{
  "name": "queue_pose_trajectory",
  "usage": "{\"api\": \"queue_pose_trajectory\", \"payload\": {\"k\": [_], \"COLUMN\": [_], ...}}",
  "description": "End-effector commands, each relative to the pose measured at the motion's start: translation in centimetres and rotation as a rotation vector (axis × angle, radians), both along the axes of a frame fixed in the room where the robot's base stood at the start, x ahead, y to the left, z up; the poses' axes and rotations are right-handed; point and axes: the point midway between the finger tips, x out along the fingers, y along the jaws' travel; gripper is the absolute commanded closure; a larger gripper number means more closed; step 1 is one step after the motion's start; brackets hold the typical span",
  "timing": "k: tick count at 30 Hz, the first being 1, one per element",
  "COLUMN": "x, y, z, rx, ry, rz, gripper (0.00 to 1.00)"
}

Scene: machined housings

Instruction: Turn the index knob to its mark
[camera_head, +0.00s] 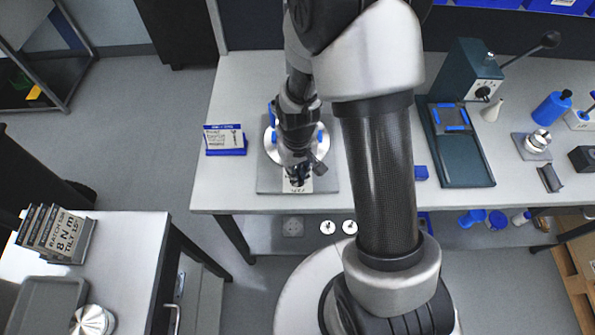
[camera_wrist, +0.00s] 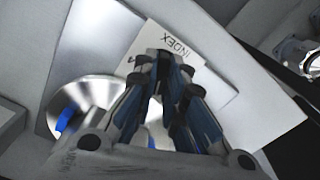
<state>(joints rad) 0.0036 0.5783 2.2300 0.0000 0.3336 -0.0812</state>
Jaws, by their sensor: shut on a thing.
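My gripper (camera_head: 297,176) points down at the front of a grey base plate (camera_head: 266,184) on the bench. In the wrist view its fingers (camera_wrist: 163,72) come together just in front of a white label reading INDEX (camera_wrist: 174,47). The fingers are shut on the index knob, which they almost wholly hide. I cannot make out the knob's pointer or its mark. A round silver housing (camera_head: 263,150) with blue pads sits on the plate behind my gripper; it also shows in the wrist view (camera_wrist: 97,92), beside the fingers.
A blue-based sign (camera_head: 226,151) stands left of the plate. A green press (camera_head: 463,145) with a lever, a blue bottle (camera_head: 551,108) and small metal parts stand at the right. A side table (camera_head: 130,240) is at lower left. The bench between plate and press is mostly clear.

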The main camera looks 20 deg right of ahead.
Motion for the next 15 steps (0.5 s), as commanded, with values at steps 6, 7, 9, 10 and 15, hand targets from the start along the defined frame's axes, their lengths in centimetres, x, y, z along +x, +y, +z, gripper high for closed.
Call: {"api": "queue_pose_trajectory", "payload": {"k": [6, 7, 9, 10, 15], "x": [0.06, 0.05, 0.04, 0.03, 0.06], "y": [0.00, 0.00, 0.00, 0.00, -0.01], "z": [0.04, 0.03, 0.02, 0.02, 0.26], "rx": [0.000, 0.000, 0.000, 0.000, 0.000], "ry": [-0.002, -0.001, -0.001, -0.001, -0.002], "rz": [0.001, 0.001, 0.001, 0.001, 0.001], "gripper": [0.81, 0.81, 0.81, 0.81, 0.81]}}
